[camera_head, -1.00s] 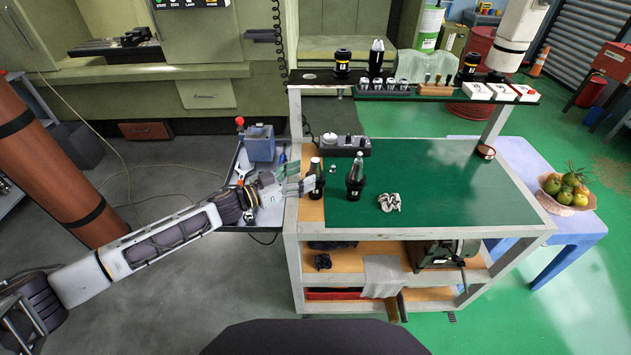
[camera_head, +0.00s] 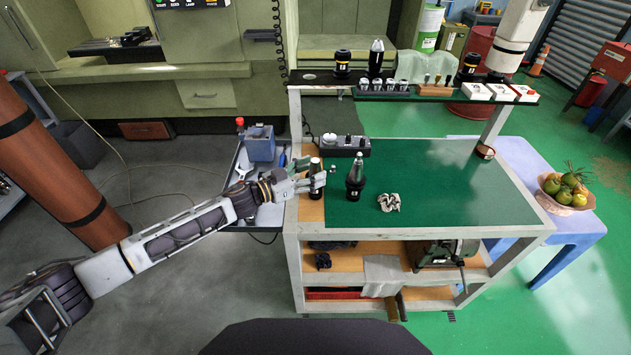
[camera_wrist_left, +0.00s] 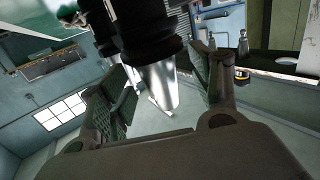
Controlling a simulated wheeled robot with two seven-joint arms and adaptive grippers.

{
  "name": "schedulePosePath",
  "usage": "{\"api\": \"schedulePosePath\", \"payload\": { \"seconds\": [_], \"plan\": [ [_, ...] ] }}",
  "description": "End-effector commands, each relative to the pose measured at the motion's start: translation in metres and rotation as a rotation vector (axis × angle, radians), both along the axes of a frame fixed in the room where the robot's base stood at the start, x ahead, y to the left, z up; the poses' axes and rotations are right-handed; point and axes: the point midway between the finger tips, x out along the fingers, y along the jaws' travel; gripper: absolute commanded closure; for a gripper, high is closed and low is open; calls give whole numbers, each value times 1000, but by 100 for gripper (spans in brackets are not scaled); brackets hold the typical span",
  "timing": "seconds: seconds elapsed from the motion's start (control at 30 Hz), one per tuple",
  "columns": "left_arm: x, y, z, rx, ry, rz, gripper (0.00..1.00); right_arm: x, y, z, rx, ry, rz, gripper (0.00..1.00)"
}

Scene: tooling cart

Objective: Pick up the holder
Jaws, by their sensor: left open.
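A black tool holder (camera_head: 315,193) with a silver tip stands upright on the wooden strip at the cart's left edge. My left gripper (camera_head: 319,179) is at its upper part, fingers spread around it and partly hiding it. In the left wrist view the holder's black body and silver cone (camera_wrist_left: 156,88) show between the open fingers of the left gripper (camera_wrist_left: 168,92); contact cannot be told. A second black holder (camera_head: 355,178) with a silver tip stands upright on the green mat just to the right. My right gripper is not in view.
A side tray (camera_head: 240,183) lies under my left forearm. More holders (camera_head: 376,58) stand on the rear shelf.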

Motion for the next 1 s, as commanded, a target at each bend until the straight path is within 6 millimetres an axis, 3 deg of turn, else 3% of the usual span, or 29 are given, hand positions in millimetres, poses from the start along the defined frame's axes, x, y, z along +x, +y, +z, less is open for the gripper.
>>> {"api": "schedulePosePath", "payload": {
  "seconds": [0.17, 0.77, 1.0],
  "plan": [
    [7, -11, 0, 1, -1, 0, 37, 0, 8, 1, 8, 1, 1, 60],
    [9, -14, -1, 1, -1, 0, 37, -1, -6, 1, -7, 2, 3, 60],
    [9, -14, -1, 1, -1, 0, 66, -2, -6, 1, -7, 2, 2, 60]
  ]
}}
